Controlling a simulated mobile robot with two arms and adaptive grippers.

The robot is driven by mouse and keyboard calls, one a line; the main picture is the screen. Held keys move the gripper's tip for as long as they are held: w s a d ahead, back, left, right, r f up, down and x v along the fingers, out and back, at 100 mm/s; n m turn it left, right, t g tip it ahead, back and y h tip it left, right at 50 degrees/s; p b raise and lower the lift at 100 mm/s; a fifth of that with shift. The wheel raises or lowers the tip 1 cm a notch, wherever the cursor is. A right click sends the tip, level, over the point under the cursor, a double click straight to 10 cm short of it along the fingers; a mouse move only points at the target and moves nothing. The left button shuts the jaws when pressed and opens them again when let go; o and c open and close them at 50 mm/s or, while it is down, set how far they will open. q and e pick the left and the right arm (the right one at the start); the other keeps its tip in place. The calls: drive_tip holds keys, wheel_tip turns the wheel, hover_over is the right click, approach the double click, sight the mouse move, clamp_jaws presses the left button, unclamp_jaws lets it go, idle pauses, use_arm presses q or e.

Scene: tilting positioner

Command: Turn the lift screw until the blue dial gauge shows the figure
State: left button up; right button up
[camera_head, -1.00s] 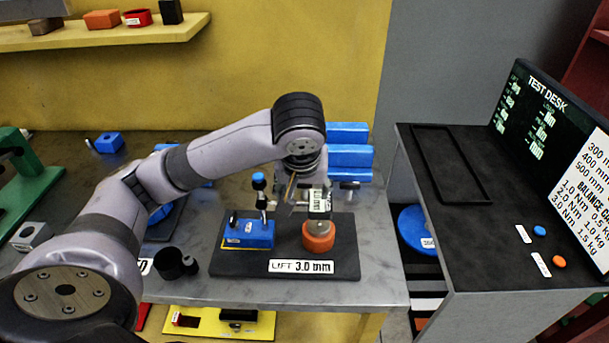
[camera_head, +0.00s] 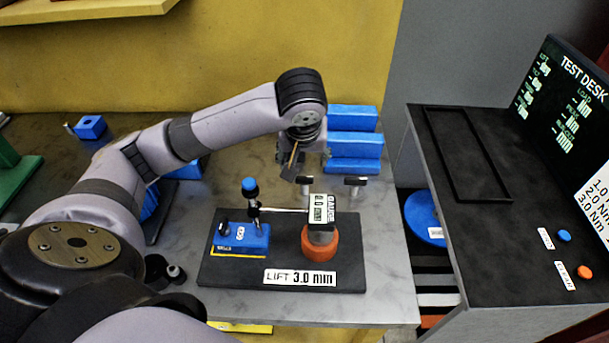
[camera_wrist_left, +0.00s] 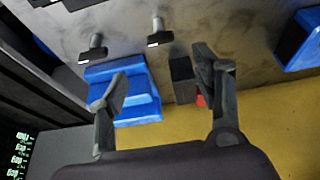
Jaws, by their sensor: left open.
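A dark plate (camera_head: 222,272) on the bench carries a label reading "LIFT 3.0 mm" (camera_head: 300,278). On it stand a blue block (camera_head: 243,237) with a post and blue knob (camera_head: 249,185), and an orange round part (camera_head: 320,244). A small white gauge display (camera_head: 322,208) sits above the orange part, at the end of a thin rod from the post; its sideways figure is too small to read surely. My left gripper (camera_head: 290,165) hangs behind and above the gauge, apart from it. In the left wrist view its fingers (camera_wrist_left: 160,78) are spread with nothing held. My right gripper is not in view.
Two T-shaped handles (camera_head: 355,183) stand behind the plate, near stacked blue blocks (camera_head: 354,150). A dark desk (camera_head: 480,235) with a screen (camera_head: 566,95) stands at right, across a gap holding a blue disc (camera_head: 424,218). The bench right of the plate is clear.

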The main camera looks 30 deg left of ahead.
sight(304, 177)
use_arm(q)
drive_tip(key=x, duration=1.1)
drive_tip(key=shift+w+a+f+p, duration=0.1)
drive_tip(key=shift+a+f+p, duration=0.1)
drive_tip(key=shift+p, duration=0.1)
drive_tip(key=shift+w+a+f, duration=0.1)
drive_tip(key=shift+w+f, duration=0.05)
drive_tip(key=shift+f, duration=0.25)
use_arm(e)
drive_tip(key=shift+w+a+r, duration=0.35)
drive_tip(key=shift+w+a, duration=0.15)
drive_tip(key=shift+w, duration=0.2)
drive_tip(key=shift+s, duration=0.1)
use_arm(q)
drive_tip(key=shift+c, duration=1.3)
drive_tip(key=c, duration=0.9)
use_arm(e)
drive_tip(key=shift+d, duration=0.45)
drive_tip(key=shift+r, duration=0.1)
